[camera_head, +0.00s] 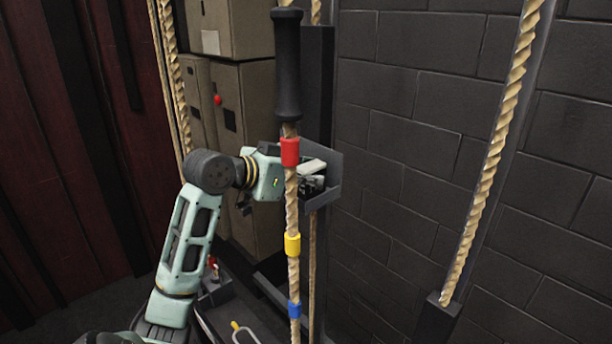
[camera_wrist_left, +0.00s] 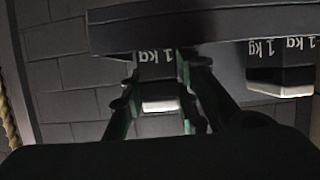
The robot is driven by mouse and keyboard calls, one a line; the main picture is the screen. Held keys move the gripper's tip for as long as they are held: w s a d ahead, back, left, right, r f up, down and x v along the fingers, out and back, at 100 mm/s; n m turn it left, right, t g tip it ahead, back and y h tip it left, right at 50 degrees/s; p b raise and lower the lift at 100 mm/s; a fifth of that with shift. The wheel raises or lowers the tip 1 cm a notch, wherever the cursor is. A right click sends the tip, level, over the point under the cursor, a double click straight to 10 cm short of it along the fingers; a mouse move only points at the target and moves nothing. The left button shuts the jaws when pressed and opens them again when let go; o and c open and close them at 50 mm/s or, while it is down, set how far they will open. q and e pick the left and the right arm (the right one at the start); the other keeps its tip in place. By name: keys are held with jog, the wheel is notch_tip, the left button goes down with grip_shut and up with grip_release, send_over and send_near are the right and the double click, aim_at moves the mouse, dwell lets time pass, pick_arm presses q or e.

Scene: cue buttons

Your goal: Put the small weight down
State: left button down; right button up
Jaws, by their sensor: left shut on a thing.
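In the left wrist view a dark weight marked "1 kg" (camera_wrist_left: 157,72), with a pale end, sits between the fingers of my left gripper (camera_wrist_left: 160,92). The gripper is shut on it. In the head view my left gripper (camera_head: 313,186) is at a grey bracket-like holder (camera_head: 329,158), partly hidden behind a rope. The held weight cannot be made out clearly there. My right gripper is not in view.
A rope (camera_head: 292,208) with a black handle (camera_head: 287,65) and red, yellow and blue bands hangs in front of the gripper. Another rope (camera_head: 497,140) runs at the right. Stacked boxes (camera_head: 243,105) stand behind the arm. A brick wall (camera_head: 400,130) fills the right.

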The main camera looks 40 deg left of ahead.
pick_arm(q)
jog(key=shift+r, duration=0.15)
jog(key=c, duration=1.7)
grip_release()
jog(key=o, duration=0.3)
jog(key=shift+s+d, duration=0.1)
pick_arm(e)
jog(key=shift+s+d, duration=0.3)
pick_arm(q)
jog(key=shift+s, duration=0.35)
jog(key=b+v, duration=0.3)
jog(key=v, duration=0.8)
jog(key=shift+s, duration=0.1)
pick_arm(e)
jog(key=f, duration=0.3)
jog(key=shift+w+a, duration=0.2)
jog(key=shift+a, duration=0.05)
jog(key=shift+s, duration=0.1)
